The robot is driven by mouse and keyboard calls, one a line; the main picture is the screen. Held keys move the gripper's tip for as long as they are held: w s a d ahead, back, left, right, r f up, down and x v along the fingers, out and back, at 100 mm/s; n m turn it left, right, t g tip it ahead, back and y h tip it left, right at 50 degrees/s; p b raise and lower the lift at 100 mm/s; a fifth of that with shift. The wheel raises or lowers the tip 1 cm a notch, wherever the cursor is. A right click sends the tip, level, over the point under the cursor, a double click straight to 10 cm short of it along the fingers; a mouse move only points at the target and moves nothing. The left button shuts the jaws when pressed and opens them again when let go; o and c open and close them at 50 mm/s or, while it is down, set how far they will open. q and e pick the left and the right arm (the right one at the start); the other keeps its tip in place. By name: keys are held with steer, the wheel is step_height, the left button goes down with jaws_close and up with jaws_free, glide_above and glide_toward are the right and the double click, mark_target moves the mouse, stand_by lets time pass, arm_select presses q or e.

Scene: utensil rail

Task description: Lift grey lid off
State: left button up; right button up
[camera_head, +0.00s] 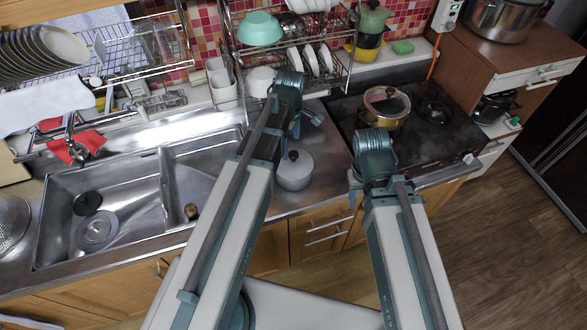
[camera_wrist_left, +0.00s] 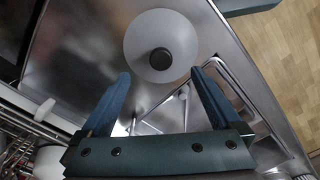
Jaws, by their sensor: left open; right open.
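The grey lid (camera_head: 295,165) with a dark round knob sits on a light pot on the steel counter, right of the sink. In the left wrist view the lid (camera_wrist_left: 180,40) is seen from above, beyond the fingertips. My left gripper (camera_head: 307,114) is above the counter, behind the lid in the head view. In the left wrist view my left gripper (camera_wrist_left: 160,80) is open and empty, apart from the lid. My right gripper (camera_head: 375,158) is to the right of the lid, near the stove's front. It is open; its fingers are mostly hidden by its wrist.
A pot with a glass lid (camera_head: 387,104) stands on the dark stove (camera_head: 440,140). A dish rack (camera_head: 335,75) with bowls and plates is behind my left gripper. The double sink (camera_head: 130,200) lies to the left. Some bare counter surrounds the grey-lidded pot.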

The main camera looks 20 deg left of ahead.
mark_target(293, 154)
arm_select(q)
steer(key=shift+f, duration=0.35)
steer(key=f+b, duration=0.5)
steer(key=shift+s+d+f, duration=0.15)
steer(key=shift+d, duration=0.15)
steer(key=shift+c, duration=0.3)
steer(key=shift+s, duration=0.1)
jaws_close()
